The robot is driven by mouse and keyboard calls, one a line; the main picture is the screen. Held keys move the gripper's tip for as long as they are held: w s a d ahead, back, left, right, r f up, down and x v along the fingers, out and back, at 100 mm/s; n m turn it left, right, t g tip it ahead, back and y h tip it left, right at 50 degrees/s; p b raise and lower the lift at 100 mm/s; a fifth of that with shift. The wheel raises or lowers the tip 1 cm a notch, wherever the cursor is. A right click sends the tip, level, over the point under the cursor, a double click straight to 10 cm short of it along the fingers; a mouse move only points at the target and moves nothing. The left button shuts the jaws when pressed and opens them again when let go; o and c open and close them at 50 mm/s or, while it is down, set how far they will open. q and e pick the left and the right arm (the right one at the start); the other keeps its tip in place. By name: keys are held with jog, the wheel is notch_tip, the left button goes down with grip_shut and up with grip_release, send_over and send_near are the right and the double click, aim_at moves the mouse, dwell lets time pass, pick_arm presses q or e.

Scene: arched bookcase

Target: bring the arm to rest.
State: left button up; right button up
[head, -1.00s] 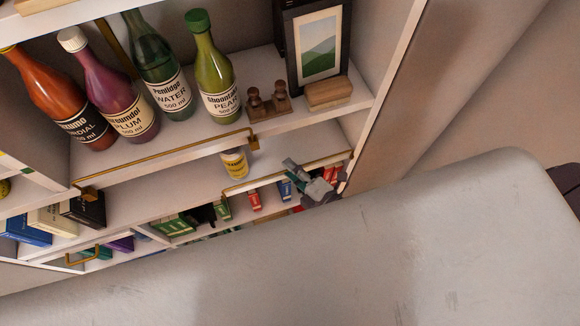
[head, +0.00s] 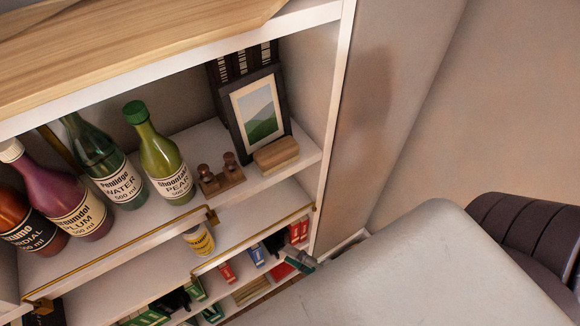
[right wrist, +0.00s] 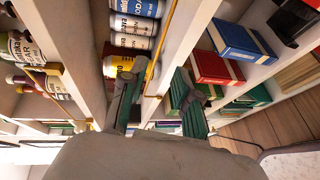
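My right gripper (head: 300,262) shows only as a small part at the lower edge of the bookcase in the head view, mostly hidden behind the large pale grey shape in front. In the right wrist view its two fingers (right wrist: 158,102) are spread apart with nothing held between them. Shelf edges and goods lie beyond the fingers. A yellow can (right wrist: 122,66) appears behind the left finger; whether they touch I cannot tell. My left gripper is in neither view.
The bookcase shelf (head: 232,196) holds bottles, including a green pear bottle (head: 163,158), a picture frame (head: 256,112) and a wooden block (head: 276,155). A yellow-labelled jar (head: 199,240) and books stand lower. A dark ribbed chair (head: 530,235) is at right.

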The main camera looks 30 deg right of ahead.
jog(key=s+d+f+m+g+h, duration=0.2)
jog(key=f+m, duration=0.3)
jog(key=f, duration=0.6)
jog(key=s+d+f+m+g+h, duration=0.1)
jog(key=s+f+m+g+h, duration=0.1)
jog(key=f+m, duration=0.6)
jog(key=s+d+f+m+g+h, duration=0.2)
jog(key=s+d+f+m+g, duration=0.2)
jog(key=s+f+g, duration=0.5)
jog(key=s+f+m, duration=0.2)
jog(key=s+f, duration=0.6)
jog(key=shift+s+d+f+m+h, duration=0.15)
jog(key=shift+s+f+m+h, duration=0.15)
jog(key=shift+s, duration=0.1)
